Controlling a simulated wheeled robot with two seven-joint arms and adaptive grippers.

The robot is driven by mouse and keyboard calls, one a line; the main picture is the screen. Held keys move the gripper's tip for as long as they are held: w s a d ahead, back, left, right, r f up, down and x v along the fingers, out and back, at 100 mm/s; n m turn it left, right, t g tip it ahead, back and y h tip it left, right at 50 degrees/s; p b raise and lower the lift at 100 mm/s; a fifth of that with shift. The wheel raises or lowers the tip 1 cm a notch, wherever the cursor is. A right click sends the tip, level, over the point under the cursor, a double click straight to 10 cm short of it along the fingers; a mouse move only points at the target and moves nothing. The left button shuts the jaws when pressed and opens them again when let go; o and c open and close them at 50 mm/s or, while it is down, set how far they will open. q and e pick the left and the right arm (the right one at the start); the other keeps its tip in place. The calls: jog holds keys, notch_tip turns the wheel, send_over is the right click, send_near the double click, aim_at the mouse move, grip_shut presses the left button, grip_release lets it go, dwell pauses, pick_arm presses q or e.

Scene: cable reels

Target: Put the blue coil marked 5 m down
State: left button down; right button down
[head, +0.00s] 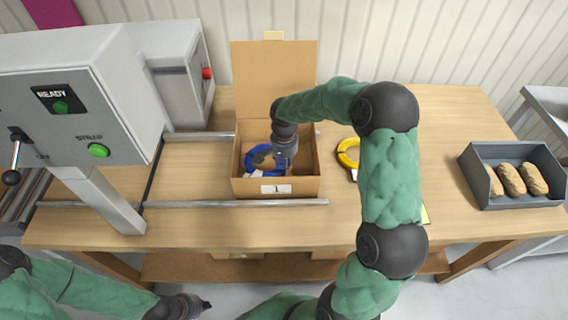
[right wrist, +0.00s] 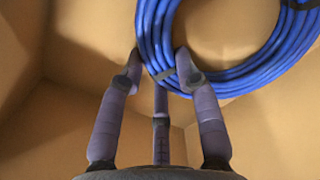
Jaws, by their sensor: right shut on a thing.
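The blue coil (head: 253,153) is inside the open cardboard box (head: 240,187) on the table. My right gripper (head: 284,163) reaches down into the box and is shut on the coil. In the right wrist view, the fingers of my right gripper (right wrist: 160,75) close around one side of the blue coil (right wrist: 231,80), with box walls around them. A white label shows by the coil, but I cannot read its marking. Whether the coil touches the box floor, I cannot tell. My left gripper (head: 200,305) is low at the front, away from the table; its fingers are too small to read.
A yellow coil (head: 347,153) lies right of the box, partly behind my right arm. A grey tray (head: 487,201) with brown packages stands at the far right. A machine with READY and STRAP buttons (head: 98,150) stands left. Metal rails (head: 185,204) run beside the box.

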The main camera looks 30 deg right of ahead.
jog(key=c, duration=0.9)
grip_release()
notch_tip(320, 180, up, 12)
jog(key=p, duration=0.3)
jog(key=shift+r+p, duration=0.1)
jog(key=shift+p, duration=0.25)
